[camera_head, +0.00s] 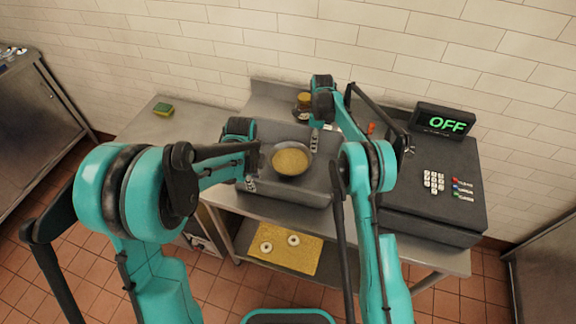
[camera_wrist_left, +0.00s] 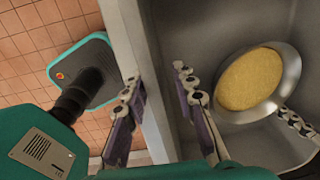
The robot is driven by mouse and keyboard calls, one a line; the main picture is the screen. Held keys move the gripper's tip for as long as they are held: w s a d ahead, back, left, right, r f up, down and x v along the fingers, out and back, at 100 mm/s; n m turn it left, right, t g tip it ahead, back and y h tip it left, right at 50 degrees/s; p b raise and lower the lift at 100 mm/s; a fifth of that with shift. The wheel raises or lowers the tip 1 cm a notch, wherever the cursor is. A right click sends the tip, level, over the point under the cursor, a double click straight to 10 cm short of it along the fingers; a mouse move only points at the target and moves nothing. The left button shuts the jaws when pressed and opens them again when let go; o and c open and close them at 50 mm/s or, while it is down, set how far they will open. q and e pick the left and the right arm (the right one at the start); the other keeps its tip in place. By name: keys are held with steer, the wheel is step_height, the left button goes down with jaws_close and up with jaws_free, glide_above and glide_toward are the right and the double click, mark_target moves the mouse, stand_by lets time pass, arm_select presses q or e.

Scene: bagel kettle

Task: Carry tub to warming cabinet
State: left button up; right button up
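A dark grey tub (camera_head: 285,195) sits on the steel counter in the head view. A metal bowl of yellow food (camera_head: 290,160) stands inside it, and the bowl also shows in the left wrist view (camera_wrist_left: 252,80). My left gripper (camera_head: 251,170) is at the tub's left wall. In the left wrist view its fingers (camera_wrist_left: 157,88) are spread apart, one inside the tub and one over the rim. My right gripper (camera_head: 315,138) is at the tub's right wall; one finger shows inside the tub, the other is hidden. I cannot identify the warming cabinet for certain.
A black machine (camera_head: 430,190) with an OFF display (camera_head: 442,122) stands right of the tub. A jar (camera_head: 302,108) is behind it. A sponge (camera_head: 163,109) lies on the left counter. A yellow tray (camera_head: 285,258) with two rings is on the lower shelf. Steel units stand at both sides.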

arm_select(q)
jaws_close()
arm_select(e)
jaws_close()
steer(key=shift+a, duration=0.1)
